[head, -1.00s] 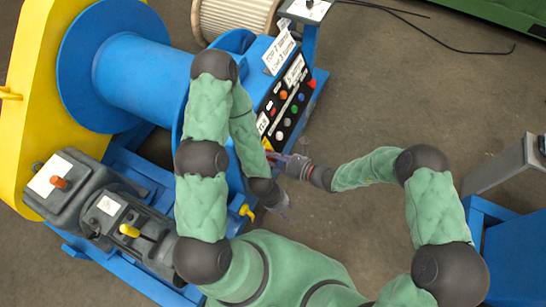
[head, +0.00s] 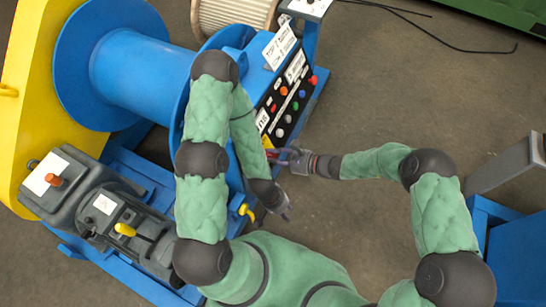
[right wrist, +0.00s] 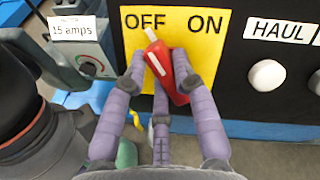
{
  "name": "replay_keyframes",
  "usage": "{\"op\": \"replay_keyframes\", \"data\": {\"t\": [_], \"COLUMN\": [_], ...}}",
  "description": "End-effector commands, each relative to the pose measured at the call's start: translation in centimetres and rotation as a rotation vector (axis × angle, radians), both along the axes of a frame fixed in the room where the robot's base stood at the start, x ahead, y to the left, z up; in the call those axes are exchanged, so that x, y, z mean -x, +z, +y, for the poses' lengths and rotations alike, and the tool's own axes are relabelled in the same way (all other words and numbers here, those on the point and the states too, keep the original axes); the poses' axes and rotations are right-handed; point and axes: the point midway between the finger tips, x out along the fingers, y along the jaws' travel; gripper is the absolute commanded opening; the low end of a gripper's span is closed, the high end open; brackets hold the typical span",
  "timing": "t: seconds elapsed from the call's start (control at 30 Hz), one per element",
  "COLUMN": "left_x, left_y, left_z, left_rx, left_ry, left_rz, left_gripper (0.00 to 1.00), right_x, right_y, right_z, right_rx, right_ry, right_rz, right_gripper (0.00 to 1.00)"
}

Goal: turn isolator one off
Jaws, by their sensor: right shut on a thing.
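A red switch handle (right wrist: 165,65) with a white tip sits on a yellow plate (right wrist: 211,48) marked OFF and ON. No isolator number shows. My right gripper (right wrist: 160,78) is shut on the handle, purple fingers on both sides of it. In the head view my right gripper (head: 277,156) is at the panel's near end. My left gripper (head: 285,211) hangs lower, apart from the panel; its finger opening is too small to tell.
The black control panel (head: 293,92) carries several coloured buttons. A yellow lever (head: 246,211) stands near my left gripper.

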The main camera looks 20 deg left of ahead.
Motion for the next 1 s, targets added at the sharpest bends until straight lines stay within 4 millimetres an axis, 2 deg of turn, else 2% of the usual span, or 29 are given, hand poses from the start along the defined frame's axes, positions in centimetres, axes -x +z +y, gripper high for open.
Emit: {"op": "replay_keyframes", "data": {"t": [0.4,1.0], "left_x": [0.00,0.00], "left_y": [-0.92,-1.01], "left_z": [0.00,0.00], "left_rx": [0.000,0.000], "left_ry": [0.000,0.000], "left_rz": [0.000,0.000], "left_gripper": [0.40,0.40], "right_x": [0.03,0.04], "right_y": [-0.31,-0.28], "right_z": [-0.10,-0.11], "right_rx": [0.010,0.011], "right_ry": [0.092,0.107], "right_rz": [-0.184,-0.214], "right_gripper": [0.00,0.00]}}
